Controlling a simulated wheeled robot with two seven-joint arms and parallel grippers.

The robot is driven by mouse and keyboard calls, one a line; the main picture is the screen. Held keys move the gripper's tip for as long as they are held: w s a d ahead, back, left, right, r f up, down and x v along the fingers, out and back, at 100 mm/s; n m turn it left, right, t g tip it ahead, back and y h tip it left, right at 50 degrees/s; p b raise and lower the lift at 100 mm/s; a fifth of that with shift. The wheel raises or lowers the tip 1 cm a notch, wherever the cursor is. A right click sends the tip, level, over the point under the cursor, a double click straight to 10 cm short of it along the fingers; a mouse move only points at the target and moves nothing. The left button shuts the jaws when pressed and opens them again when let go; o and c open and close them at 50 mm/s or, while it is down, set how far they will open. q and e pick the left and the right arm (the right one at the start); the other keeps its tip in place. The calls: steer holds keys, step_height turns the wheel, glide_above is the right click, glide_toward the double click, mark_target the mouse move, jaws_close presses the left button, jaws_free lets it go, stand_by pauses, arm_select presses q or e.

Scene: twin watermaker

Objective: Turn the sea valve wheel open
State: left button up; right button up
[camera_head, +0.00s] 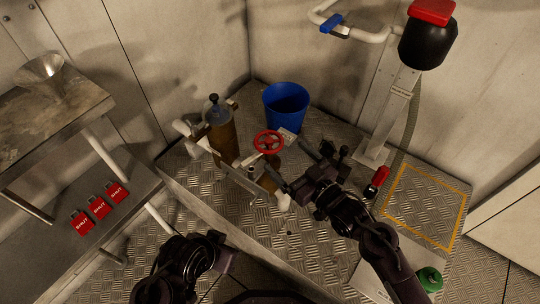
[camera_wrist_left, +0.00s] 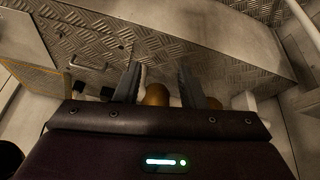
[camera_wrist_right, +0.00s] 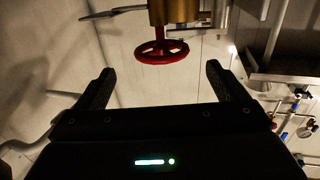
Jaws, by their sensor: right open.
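The red sea valve wheel (camera_head: 268,142) stands near the middle of the head view, beside a brown cylinder (camera_head: 220,138). In the right wrist view the wheel (camera_wrist_right: 162,51) sits below a brass valve body (camera_wrist_right: 172,12), centred just beyond my fingertips. My right gripper (camera_head: 285,157) is open and empty, its two fingers pointing at the wheel without visibly touching it.
A blue bucket (camera_head: 286,104) stands behind the wheel. Three red "SHUT" tags (camera_head: 98,208) lie on the lower shelf at left, under a bench (camera_head: 50,125) with a metal funnel (camera_head: 40,70). A yellow-bordered floor panel (camera_head: 415,205) and a green-capped item (camera_head: 430,279) are at right.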

mark_target(270, 141)
steer(key=shift+w+a+r, duration=0.1)
steer(key=shift+a+r, duration=0.05)
steer(key=shift+a, duration=0.05)
steer(key=b+x, duration=0.1)
steer(key=x, duration=0.6)
steer(key=shift+w+a, duration=0.15)
steer(key=shift+w, duration=0.05)
arm_select(q)
steer(key=shift+w+d+t+h, duration=0.2)
steer(key=shift+d+t, duration=0.05)
steer(key=shift+d, duration=0.25)
steer(key=shift+w+d+t+h, duration=0.15)
steer(key=shift+d+t+h, duration=0.1)
steer(key=shift+d, duration=0.2)
steer(key=shift+r, duration=0.1)
arm_select(e)
steer(key=c, duration=1.4)
